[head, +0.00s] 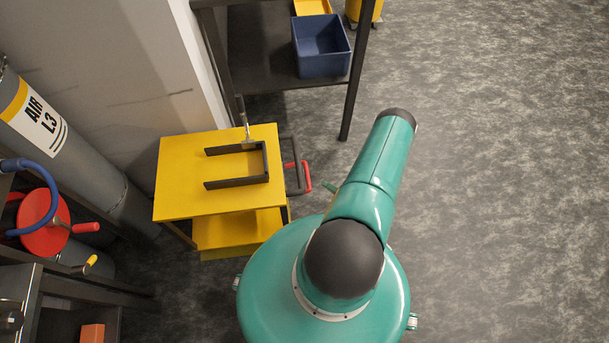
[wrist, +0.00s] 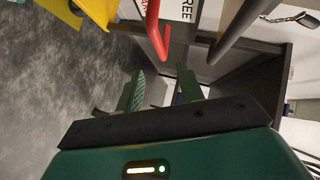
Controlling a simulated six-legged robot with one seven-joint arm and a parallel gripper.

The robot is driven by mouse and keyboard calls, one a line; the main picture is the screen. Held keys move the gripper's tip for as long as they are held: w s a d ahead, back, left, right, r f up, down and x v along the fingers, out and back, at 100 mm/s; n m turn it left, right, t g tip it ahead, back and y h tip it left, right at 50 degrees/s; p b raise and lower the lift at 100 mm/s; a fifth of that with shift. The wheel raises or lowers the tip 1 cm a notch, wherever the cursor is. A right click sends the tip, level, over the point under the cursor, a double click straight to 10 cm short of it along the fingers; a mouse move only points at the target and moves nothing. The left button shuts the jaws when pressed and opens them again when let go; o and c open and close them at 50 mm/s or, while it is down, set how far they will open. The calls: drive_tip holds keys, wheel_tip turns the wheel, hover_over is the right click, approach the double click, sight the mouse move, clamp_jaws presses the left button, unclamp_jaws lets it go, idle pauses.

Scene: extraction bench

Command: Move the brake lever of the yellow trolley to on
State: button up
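The yellow trolley (head: 215,165) stands left of centre in the head view, with a lower yellow shelf. A red lever (head: 305,177) sticks out at its right side beside a dark bar (head: 293,160). In the wrist view the red lever (wrist: 155,30) comes down from the top, its end between my fingertips in the picture. A white label with dark letters reading "REE" (wrist: 185,9) shows beside it. My gripper (wrist: 160,72) is open, with two dark green fingers apart and nothing held. I cannot tell whether the lever lies between the fingers in depth or which setting it is at.
A dark grey bar (wrist: 240,30) runs right of the lever in the wrist view. A dark rack with a blue bin (head: 322,50) stands behind the trolley. A grey gas cylinder (head: 75,150) and a red reel (head: 45,225) stand left. The floor at right is clear.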

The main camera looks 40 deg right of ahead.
sight(307, 175)
drive_tip(key=x, duration=1.2)
drive_tip(key=shift+w, duration=0.1)
drive_tip(key=shift+r, duration=0.1)
clamp_jaws()
